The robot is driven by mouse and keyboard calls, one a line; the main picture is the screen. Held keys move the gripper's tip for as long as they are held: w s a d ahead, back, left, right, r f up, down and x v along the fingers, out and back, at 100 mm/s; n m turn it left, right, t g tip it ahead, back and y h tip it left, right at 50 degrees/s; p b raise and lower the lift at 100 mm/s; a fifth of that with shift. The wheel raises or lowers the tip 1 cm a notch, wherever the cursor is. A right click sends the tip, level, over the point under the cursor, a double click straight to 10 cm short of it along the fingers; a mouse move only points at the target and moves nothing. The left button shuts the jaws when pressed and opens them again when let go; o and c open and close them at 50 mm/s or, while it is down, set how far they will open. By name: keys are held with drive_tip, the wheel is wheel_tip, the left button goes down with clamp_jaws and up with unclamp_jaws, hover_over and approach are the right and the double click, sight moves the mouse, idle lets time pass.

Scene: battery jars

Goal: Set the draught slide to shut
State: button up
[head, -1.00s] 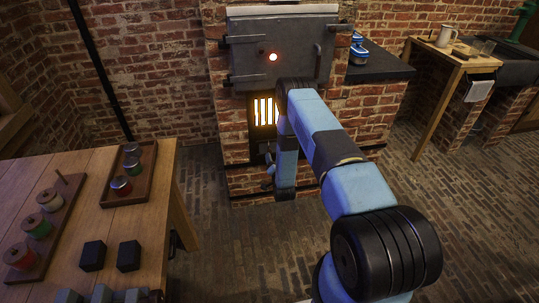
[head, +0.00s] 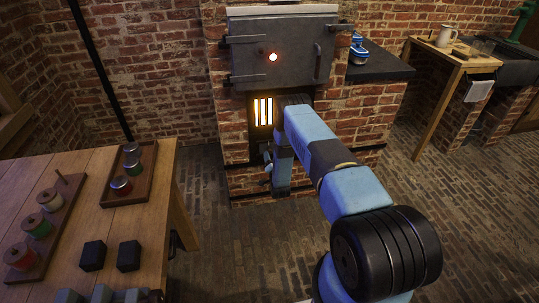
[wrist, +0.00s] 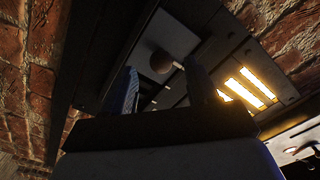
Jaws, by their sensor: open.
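The stove (head: 280,50) is set in brickwork, with a dark metal door above and a glowing barred grate (head: 262,111) below. In the wrist view a round dull knob (wrist: 161,62) on a pale plate shows between my fingers; it looks like the draught slide's knob. My gripper (wrist: 160,74) is open, with one finger on each side of the knob, and I cannot tell whether either touches it. In the head view my gripper (head: 267,168) is low at the stove front, below the grate. My arm hides the slide there, so its position cannot be read.
The glowing grate (wrist: 250,88) is close to the right finger in the wrist view. Brick walls flank the stove opening. A wooden bench (head: 150,215) with jars on trays stands at the left. A dark ledge (head: 380,73) with a blue striped jar is at the right.

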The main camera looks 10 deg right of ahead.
sight(270, 154)
drive_tip(key=shift+w+d, duration=0.1)
drive_tip(key=shift+w, duration=2.05)
drive_tip(key=shift+c, duration=0.4)
clamp_jaws()
